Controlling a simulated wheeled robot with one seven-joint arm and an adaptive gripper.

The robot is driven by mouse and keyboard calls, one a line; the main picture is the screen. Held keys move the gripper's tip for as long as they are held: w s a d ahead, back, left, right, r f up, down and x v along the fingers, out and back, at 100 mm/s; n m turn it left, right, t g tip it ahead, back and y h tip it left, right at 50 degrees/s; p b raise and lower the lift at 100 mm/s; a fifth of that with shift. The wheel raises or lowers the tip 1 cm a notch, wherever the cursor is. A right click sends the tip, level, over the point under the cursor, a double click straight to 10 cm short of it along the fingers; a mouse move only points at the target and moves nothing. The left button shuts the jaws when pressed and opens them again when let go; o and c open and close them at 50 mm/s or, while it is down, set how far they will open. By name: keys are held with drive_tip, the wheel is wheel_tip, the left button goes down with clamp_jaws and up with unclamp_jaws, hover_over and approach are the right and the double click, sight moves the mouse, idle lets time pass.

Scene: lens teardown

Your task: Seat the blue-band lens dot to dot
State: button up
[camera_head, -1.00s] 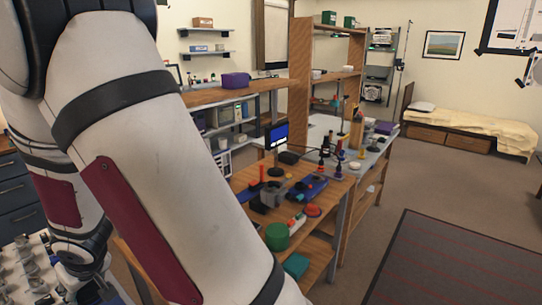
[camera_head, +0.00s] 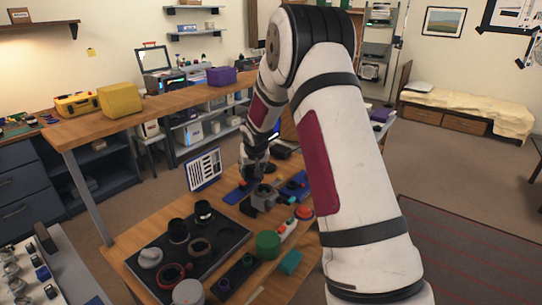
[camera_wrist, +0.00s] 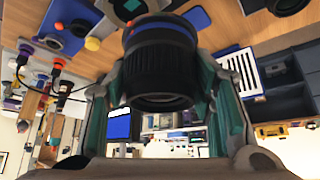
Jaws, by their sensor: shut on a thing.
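In the wrist view the blue-band lens (camera_wrist: 160,72) is a black ribbed barrel with a blue band around its upper end in the picture. My gripper (camera_wrist: 162,62) is shut on its sides with two teal fingers. Small colored marks show near the band, too small to tell as dots. A grey holder (camera_wrist: 138,8) shows just beyond the banded end, partly hidden by the lens. In the head view my gripper (camera_head: 257,172) is over the workbench close to a grey holder (camera_head: 262,203). I cannot tell whether lens and holder touch.
A black tray (camera_head: 222,250) with several dark barrels and a red ring (camera_head: 170,274) lies at the bench's front left. A green cylinder (camera_head: 268,244), a red round piece (camera_head: 304,212) and a printed panel (camera_head: 204,168) stand around the holder.

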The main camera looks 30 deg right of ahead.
drive_tip(key=shift+m, duration=0.4)
drive_tip(key=shift+w+d+f+b, duration=0.1)
drive_tip(key=shift+d+f+b, duration=0.2)
drive_tip(key=shift+d+f, duration=1.85)
drive_tip(key=shift+a+f, duration=0.1)
drive_tip(key=shift+f, duration=0.15)
drive_tip(key=shift+f+b, duration=0.6)
drive_tip(key=shift+f, duration=0.25)
idle(1.2)
